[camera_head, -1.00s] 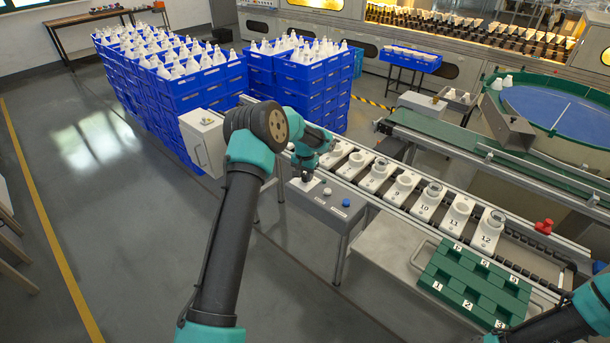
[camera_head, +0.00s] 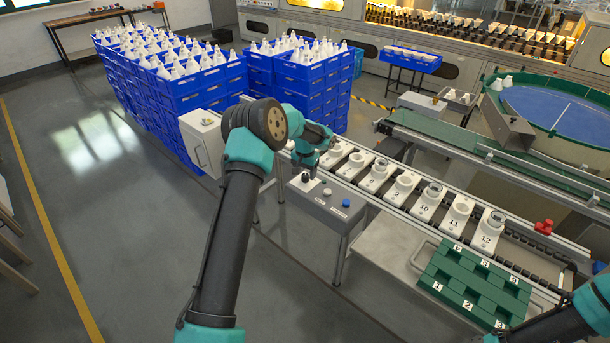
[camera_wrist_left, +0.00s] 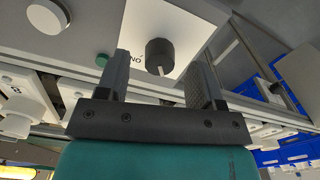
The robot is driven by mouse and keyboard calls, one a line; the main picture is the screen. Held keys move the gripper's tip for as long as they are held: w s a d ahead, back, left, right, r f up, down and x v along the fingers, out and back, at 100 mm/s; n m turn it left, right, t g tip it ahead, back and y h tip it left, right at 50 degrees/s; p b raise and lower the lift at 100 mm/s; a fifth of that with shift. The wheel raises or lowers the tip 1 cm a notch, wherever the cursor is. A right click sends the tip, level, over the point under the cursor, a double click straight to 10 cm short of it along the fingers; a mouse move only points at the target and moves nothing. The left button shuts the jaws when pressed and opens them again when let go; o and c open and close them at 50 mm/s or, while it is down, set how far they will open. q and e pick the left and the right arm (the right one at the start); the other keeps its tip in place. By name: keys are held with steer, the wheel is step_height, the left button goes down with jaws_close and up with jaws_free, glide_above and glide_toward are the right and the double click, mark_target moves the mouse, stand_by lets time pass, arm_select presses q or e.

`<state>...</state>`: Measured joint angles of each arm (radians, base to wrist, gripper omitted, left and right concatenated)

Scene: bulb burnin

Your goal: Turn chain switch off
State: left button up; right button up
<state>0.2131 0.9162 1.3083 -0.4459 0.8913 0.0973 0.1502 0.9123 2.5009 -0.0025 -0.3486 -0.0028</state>
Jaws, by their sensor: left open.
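The chain switch is a black rotary knob (camera_head: 305,178) on a white plate on top of the grey control box (camera_head: 333,212). In the left wrist view the knob (camera_wrist_left: 160,50) shows a pale pointer mark, with lettering beside it on the plate. My left gripper (camera_head: 311,168) is open and sits just above the knob. In the left wrist view its two fingers appear on either side of the knob, with a gap on both sides. Whether the fingertips are down at knob height is hard to tell. My right arm enters at the lower right; its gripper is out of view.
A blue button (camera_head: 345,203) and a pale round button (camera_head: 327,192) are on the same box. The conveyor with numbered white holders (camera_head: 425,212) runs just behind. A green tray (camera_head: 470,290) lies at the right. Blue crates (camera_head: 205,85) stand behind my left arm.

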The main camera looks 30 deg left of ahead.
mark_target(305, 176)
arm_select(q)
step_height(305, 176, up, 16)
stand_by(0.5)
steer(key=shift+f, duration=0.15)
